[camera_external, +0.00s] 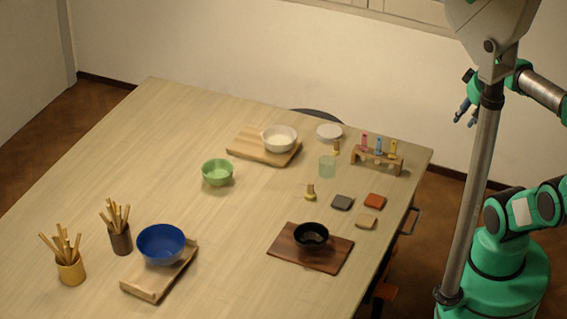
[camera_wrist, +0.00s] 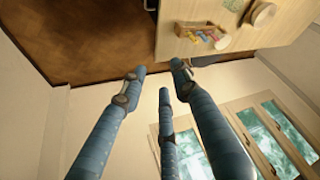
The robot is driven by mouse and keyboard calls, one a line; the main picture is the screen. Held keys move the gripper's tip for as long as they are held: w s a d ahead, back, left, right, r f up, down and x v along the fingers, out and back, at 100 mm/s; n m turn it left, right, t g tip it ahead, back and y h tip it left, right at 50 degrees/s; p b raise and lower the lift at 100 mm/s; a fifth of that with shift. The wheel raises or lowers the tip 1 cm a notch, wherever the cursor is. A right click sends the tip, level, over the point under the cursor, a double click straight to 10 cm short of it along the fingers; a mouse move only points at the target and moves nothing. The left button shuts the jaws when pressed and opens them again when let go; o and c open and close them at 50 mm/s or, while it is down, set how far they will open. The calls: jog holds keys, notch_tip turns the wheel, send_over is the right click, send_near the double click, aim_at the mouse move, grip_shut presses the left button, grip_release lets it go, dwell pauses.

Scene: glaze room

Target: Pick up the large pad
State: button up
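Three small flat square pads lie on the table near its right edge: a dark grey pad (camera_external: 342,202), a red-orange pad (camera_external: 375,201) and a tan pad (camera_external: 366,222). They lie close together but apart. The grey and red ones look slightly larger than the tan one; I cannot tell which is the large pad. My gripper (camera_external: 466,116) hangs in the air beyond the table's right end, well away from the pads. In the wrist view its blue fingers (camera_wrist: 158,76) are spread and hold nothing. I cannot make out the pads there.
A black bowl (camera_external: 312,235) sits on a dark board (camera_external: 283,250) in front. The left middle of the table (camera_external: 130,160) is clear.

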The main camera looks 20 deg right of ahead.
dwell(0.3)
jog(key=w+a+r+m+g+p, duration=0.1)
jog(key=w+a+m+g+p, duration=0.1)
jog(key=w+a, duration=0.7)
jog(key=m+g+p, duration=0.4)
jog(key=m+p, duration=0.1)
jog(key=m, duration=0.2)
send_over(310, 184)
notch_tip(310, 184, down, 21)
jog(key=shift+f+b, duration=0.35)
jog(key=shift+f, duration=3.85)
